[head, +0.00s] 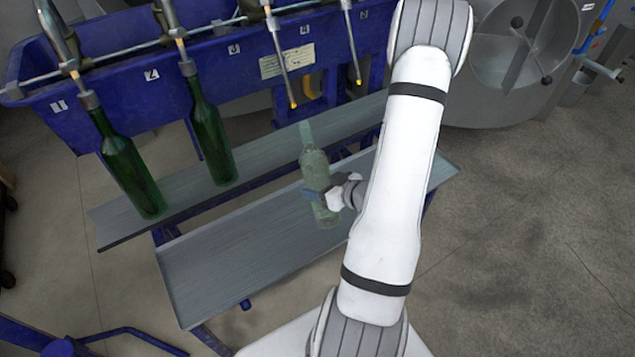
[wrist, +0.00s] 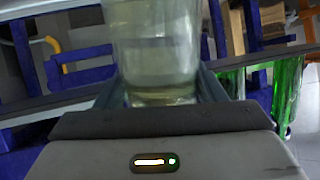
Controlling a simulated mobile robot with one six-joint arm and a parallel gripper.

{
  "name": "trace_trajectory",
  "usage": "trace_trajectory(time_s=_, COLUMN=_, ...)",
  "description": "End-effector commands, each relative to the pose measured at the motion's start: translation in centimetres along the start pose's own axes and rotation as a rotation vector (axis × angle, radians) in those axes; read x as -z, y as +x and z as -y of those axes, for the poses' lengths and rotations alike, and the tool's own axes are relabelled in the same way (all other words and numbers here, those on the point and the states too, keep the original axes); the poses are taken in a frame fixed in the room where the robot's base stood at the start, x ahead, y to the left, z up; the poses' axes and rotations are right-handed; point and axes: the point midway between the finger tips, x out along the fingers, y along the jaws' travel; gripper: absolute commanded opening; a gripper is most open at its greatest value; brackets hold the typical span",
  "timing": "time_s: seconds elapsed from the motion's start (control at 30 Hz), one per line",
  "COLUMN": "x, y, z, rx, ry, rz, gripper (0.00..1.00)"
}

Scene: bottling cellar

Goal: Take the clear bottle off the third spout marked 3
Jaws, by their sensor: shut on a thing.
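The clear bottle (head: 313,165) is held nearly upright, tilted slightly, in front of the blue filling machine. My gripper (head: 325,195) is shut around its lower part. The bottle's mouth is just below and right of the yellow tip of the third spout from the left (head: 281,65), and looks apart from it. In the wrist view the bottle's lower body (wrist: 155,50) stands upright between the fingers, with pale liquid inside. The gripper body (wrist: 160,145) hides its lowest edge.
Two green bottles (head: 124,165) (head: 212,135) hang on the two left spouts. Another bare spout (head: 352,45) is to the right. A grey upper shelf (head: 262,158) and lower tray (head: 215,258) lie beneath. A round steel tank (head: 515,45) stands at the back right.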

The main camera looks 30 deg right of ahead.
Motion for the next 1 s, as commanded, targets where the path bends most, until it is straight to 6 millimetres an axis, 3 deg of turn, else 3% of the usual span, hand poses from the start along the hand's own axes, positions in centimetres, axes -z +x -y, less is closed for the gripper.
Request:
trace_trajectory(time_s=0.7, x=-0.4, y=-3.5, z=0.9, rx=-0.001, ry=0.000, rz=-0.004, gripper=0.00)
trace_trajectory(time_s=1.0, x=-0.7, y=-3.9, z=1.1, rx=0.000, ry=-0.001, rz=-0.004, gripper=0.00)
